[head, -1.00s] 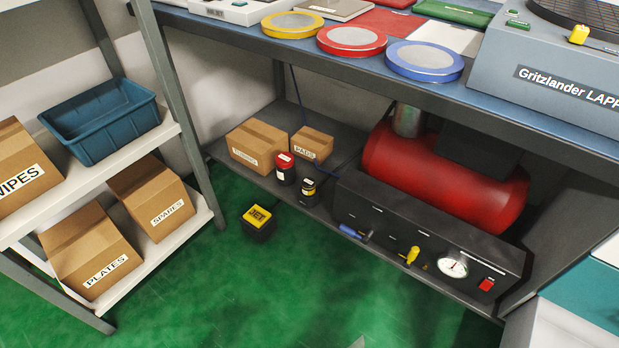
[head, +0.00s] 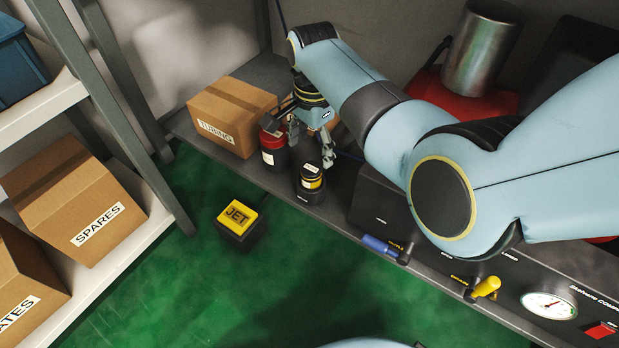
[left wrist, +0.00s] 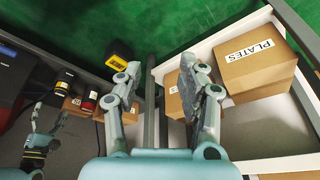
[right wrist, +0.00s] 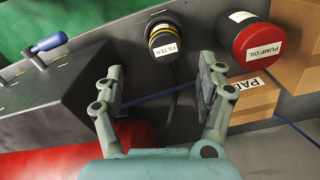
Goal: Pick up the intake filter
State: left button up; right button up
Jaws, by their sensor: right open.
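The intake filter (head: 311,181) is a small black canister with a yellow band, standing on the low dark shelf. In the right wrist view the filter (right wrist: 164,40) shows its black top and a FILTER label, just beyond the fingertips. My right gripper (head: 311,140) is open just behind and above the filter. In its own view the right gripper (right wrist: 160,78) has its fingers spread with nothing between them but shelf and a thin cable. My left gripper (left wrist: 160,76) is open and empty, above the side rack; its fingers are not in the head view.
The red-topped PUMP OIL can (right wrist: 250,42) stands close beside the filter. The TUBING box (head: 232,117) and PADS box (right wrist: 255,98) are near. The dark compressor panel (head: 380,203) is on the other side. The JET pedal (head: 238,219) lies on the green floor.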

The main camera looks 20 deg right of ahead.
aim_at(311, 169)
notch_tip(311, 169, down, 4)
jog(key=shift+f+b, duration=0.2)
jog(key=shift+b, duration=1)
pick_arm(q)
notch_tip(311, 169, down, 6)
jog(key=w+t, duration=0.2)
jog(key=t, duration=0.2)
jog(key=shift+w+f+b, duration=0.2)
jog(key=shift+b, duration=0.2)
pick_arm(e)
jog(key=shift+f, duration=0.6)
jog(key=shift+w+f+b, duration=0.15)
jog(key=shift+f+b, duration=0.55)
jog(key=shift+f, duration=0.05)
jog(key=shift+w+f+b, duration=0.2)
jog(key=shift+f+b, duration=0.6)
jog(key=shift+f, duration=0.05)
jog(key=shift+f+b, duration=0.75)
jog(key=shift+f, duration=0.2)
jog(key=shift+w, duration=0.1)
jog(key=c, duration=1.3)
pick_arm(q)
jog(key=w+d+r+m+t+h, duration=0.1)
jog(key=w+r+t, duration=0.4)
jog(key=t, duration=0.3)
jog(key=shift+d+r, duration=0.25)
pick_arm(e)
jog(key=shift+r, duration=0.1)
